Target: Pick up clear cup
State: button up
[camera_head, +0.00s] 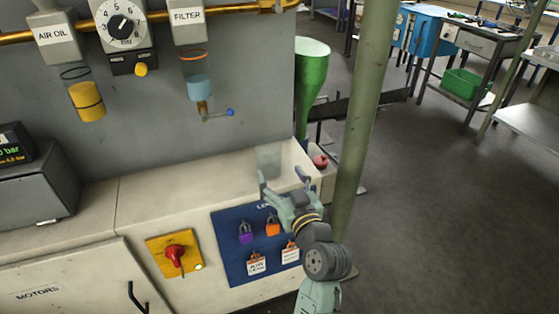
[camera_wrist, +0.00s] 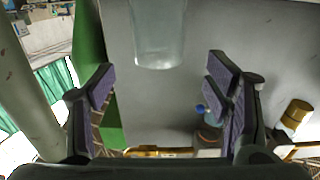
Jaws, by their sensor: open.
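The clear cup (camera_head: 268,161) stands on the white ledge against the grey wall in the head view, near the ledge's right end. It also shows in the wrist view (camera_wrist: 158,40), at the top middle, its upper end cut off by the frame edge. My gripper (camera_head: 284,178) is just in front of the cup in the head view, fingers spread to either side. In the wrist view my gripper (camera_wrist: 163,88) is open and empty, and the cup lies beyond the gap between its fingertips, apart from them.
The white ledge (camera_head: 165,192) is mostly clear to the left of the cup. The grey wall (camera_head: 235,110) rises behind it. A green pole (camera_head: 355,140) stands close on the right, with a green bottle-shaped object (camera_head: 310,75) behind. A blue lockout panel (camera_head: 228,222) is below.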

aim_at(273, 161)
jog(key=shift+o, duration=0.2)
jog(key=p+x, duration=0.1)
jog(key=x, duration=0.4)
jog(key=shift+w+p, duration=0.1)
jog(key=shift+p, duration=0.2)
jog(key=p+x, duration=0.2)
jog(key=x, duration=0.2)
jog(key=shift+w, duration=0.15)
jog(key=shift+w+a+f, duration=0.15)
jog(key=shift+w, duration=0.4)
jog(key=shift+c, duration=0.4)
jog(key=c, duration=1.2)
jog(key=shift+o, duration=0.2)
jog(key=shift+p, duration=0.3)
